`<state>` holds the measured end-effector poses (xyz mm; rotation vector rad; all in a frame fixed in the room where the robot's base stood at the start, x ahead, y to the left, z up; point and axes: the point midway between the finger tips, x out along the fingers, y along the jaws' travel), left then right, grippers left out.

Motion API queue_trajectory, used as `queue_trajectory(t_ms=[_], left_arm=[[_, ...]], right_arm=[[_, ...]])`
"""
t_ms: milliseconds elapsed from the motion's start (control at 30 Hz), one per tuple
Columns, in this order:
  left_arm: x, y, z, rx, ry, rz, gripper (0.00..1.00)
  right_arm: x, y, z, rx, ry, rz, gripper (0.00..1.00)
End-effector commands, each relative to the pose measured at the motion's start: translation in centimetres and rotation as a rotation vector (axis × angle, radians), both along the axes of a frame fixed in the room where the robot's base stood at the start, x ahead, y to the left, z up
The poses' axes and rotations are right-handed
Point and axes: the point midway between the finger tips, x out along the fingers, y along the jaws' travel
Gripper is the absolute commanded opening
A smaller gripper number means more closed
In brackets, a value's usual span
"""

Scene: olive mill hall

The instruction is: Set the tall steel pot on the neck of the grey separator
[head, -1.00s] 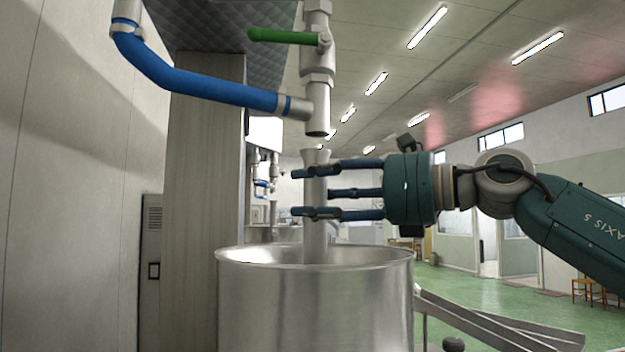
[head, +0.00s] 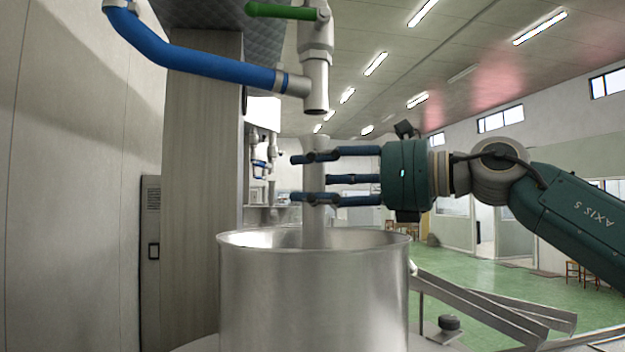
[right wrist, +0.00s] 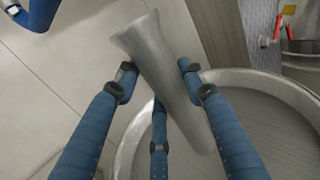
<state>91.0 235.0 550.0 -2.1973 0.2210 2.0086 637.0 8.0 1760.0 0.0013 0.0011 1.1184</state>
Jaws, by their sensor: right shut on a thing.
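The tall steel pot (head: 315,215) is slim and upright, with a flared end that shows in the right wrist view (right wrist: 150,45). My right gripper (head: 312,175) is shut on its upper part, the blue fingers reaching around it from the right. Its lower part drops behind the near rim of a wide, open steel drum (head: 310,305); whether it touches anything inside is hidden. In the right wrist view the pot's lower end lies over the drum's inside. I cannot make out for certain a separate neck of the grey separator. My left gripper is not in view.
A steel outlet pipe (head: 316,85) with a green-handled valve (head: 285,11) hangs just above the pot. A blue hose (head: 195,60) joins it from the left. A tall grey panel (head: 205,180) stands at left. Sloping metal rails (head: 490,305) lie at right, with open green floor beyond.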

Motion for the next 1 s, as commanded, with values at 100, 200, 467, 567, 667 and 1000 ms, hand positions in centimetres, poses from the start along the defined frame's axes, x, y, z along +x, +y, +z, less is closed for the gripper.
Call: queue_trajectory(t_ms=[100, 200, 467, 567, 667, 1000], left_arm=[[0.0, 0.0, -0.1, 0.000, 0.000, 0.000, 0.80], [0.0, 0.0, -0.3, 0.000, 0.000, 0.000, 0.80], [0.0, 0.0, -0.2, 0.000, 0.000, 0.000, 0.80], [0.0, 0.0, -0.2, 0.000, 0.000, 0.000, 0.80], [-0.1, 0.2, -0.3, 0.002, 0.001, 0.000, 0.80], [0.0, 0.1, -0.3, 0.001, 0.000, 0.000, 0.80]], right_arm=[[-0.1, -0.1, 0.4, 0.010, -0.007, -0.001, 0.00], [-0.1, -0.1, 0.3, 0.010, -0.007, -0.001, 0.00], [-0.1, -0.1, 0.1, 0.006, -0.004, -0.001, 0.62], [0.0, -0.1, 0.0, 0.004, -0.003, -0.001, 0.62], [0.0, 0.0, -0.7, -0.005, 0.005, 0.001, 0.62], [-2.3, -4.9, -0.2, 0.004, -0.002, -0.004, 0.62]])
